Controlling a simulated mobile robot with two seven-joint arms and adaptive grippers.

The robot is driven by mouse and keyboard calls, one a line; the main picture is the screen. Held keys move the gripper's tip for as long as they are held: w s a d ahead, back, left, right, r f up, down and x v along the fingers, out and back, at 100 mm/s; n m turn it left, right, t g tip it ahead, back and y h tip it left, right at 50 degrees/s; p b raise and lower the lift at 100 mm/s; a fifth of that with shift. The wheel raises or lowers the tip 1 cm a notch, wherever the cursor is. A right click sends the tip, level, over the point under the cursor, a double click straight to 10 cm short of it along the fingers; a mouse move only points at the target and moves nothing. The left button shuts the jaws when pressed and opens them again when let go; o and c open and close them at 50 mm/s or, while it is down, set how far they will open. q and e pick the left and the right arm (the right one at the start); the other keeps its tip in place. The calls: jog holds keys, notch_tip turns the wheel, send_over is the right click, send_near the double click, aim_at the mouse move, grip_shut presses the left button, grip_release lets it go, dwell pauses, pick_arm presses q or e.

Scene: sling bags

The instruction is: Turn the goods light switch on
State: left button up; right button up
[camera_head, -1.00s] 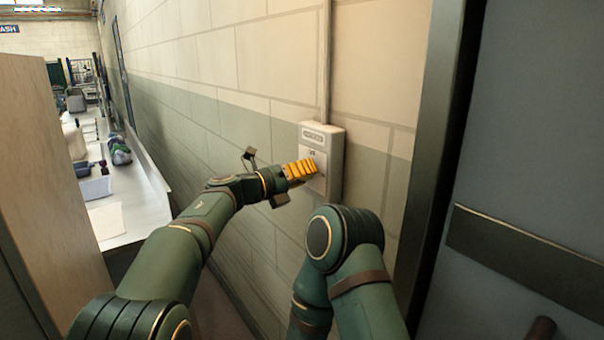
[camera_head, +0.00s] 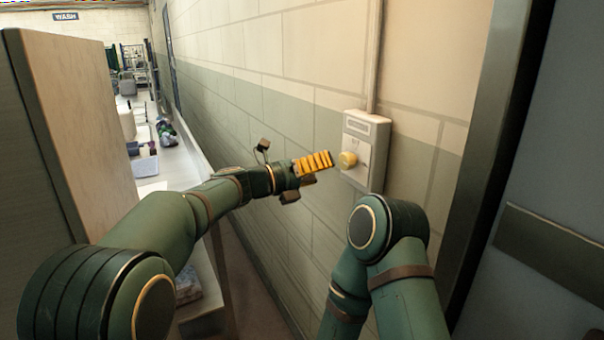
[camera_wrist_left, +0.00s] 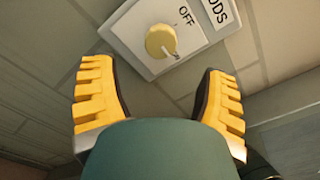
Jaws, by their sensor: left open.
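The goods light switch (camera_head: 365,150) is a pale box on the block wall, with a round yellow knob (camera_head: 348,160) on its front. In the left wrist view the knob (camera_wrist_left: 160,41) has a small pointer at its lower right, and "OFF" is printed above it to the right. A label ending in "ODS" is partly cut off. My left gripper (camera_head: 326,161) is just left of the knob and apart from it. In the left wrist view its yellow fingers (camera_wrist_left: 158,75) are spread and empty, with the knob beyond the gap. My right gripper is out of view.
A conduit (camera_head: 375,60) runs up from the switch box. A dark door frame (camera_head: 500,150) and grey door stand at the right. A wooden panel (camera_head: 85,130) and a long counter (camera_head: 185,165) with goods are at the left. My right arm is bent below the switch.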

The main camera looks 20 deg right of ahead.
pick_arm(q)
jog(key=shift+s+a, duration=0.15)
jog(key=shift+a, duration=0.95)
jog(key=shift+s+a, duration=0.1)
jog(key=shift+a, duration=1)
